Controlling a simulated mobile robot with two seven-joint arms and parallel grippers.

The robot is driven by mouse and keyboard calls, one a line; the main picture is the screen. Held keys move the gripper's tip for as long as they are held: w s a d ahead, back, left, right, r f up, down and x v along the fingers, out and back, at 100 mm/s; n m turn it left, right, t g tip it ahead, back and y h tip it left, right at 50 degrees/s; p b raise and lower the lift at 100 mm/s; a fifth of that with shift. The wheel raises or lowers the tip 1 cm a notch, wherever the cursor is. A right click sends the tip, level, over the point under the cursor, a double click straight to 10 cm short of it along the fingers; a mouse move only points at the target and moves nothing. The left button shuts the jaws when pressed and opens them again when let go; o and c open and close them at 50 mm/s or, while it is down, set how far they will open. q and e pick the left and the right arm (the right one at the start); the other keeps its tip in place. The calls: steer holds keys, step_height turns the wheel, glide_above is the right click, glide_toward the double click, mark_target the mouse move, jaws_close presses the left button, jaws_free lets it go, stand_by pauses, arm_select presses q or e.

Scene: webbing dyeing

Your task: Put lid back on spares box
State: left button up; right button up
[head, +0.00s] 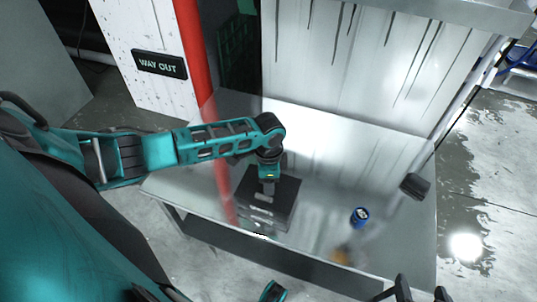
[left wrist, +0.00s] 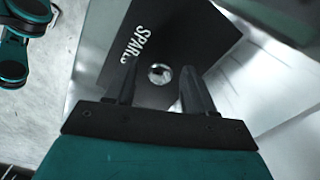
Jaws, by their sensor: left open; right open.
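The black spares box (head: 262,221) stands on the metal bench, under my left gripper (head: 267,190). Its dark lid (left wrist: 170,30) fills the middle of the left wrist view, with partly hidden white lettering beginning "SPAR" and a shiny round knob (left wrist: 159,73). The left fingers are open, one on each side of the knob; I cannot tell whether they touch it. The lid appears to lie on top of the box, but the arm hides part of it and I cannot tell how squarely it sits. My right gripper (head: 422,288) is open and empty at the bottom right.
A blue can (head: 360,216) stands right of the box on the bench (head: 312,213). A blurred orange-brown item (head: 342,254) is near the front edge. A dark block (head: 414,186) is at the right. A red post (head: 190,45) rises beside the "WAY OUT" sign (head: 160,64).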

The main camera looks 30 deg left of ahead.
arm_select(q)
steer(key=shift+r, duration=0.15)
step_height(320, 180, up, 12)
steer(key=p, duration=0.4)
steer(key=s+d+f+n+t+h, duration=0.1)
steer(key=s+d+f+t+h, duration=0.1)
steer(key=d, duration=0.4)
steer(key=s+d+f+n+t+h, duration=0.1)
steer(key=s+d+f+t+h, duration=0.1)
steer(key=d, duration=0.4)
steer(key=s+r+n+t+y, duration=0.1)
steer(key=s+r+n+t, duration=0.2)
steer(key=s+n+t, duration=0.2)
steer(key=shift+s+a+r+n+t, duration=0.4)
steer(key=shift+n+t, duration=0.1)
steer(key=shift+t, duration=0.4)
arm_select(e)
step_height(320, 180, up, 4)
steer(key=shift+f, duration=0.1)
